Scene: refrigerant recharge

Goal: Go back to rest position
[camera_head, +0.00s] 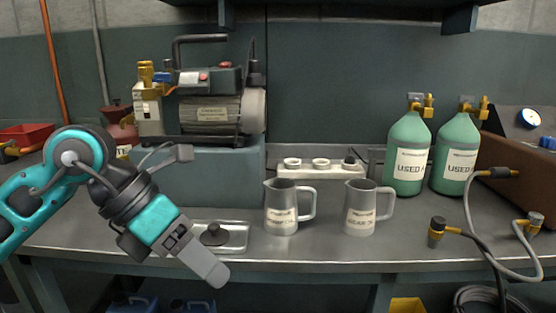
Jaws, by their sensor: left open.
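My left gripper (204,264) comes in from the left and hangs over the front edge of the workbench (330,255), in front of a small metal tray. It is seen from the side, open, with nothing visible between its fingers. Two grey labelled jugs, a left one (281,207) and a right one (361,208), stand upright on the bench to the right of the gripper, apart from it. My right gripper is not in view.
A vacuum pump (210,108) stands on a blue-grey block (205,178) behind my left gripper. A metal tray (238,238) holds a dark knob-like part. Two green cylinders (408,153) labelled "USED" stand at the right. Hoses (471,215) lie over the right edge.

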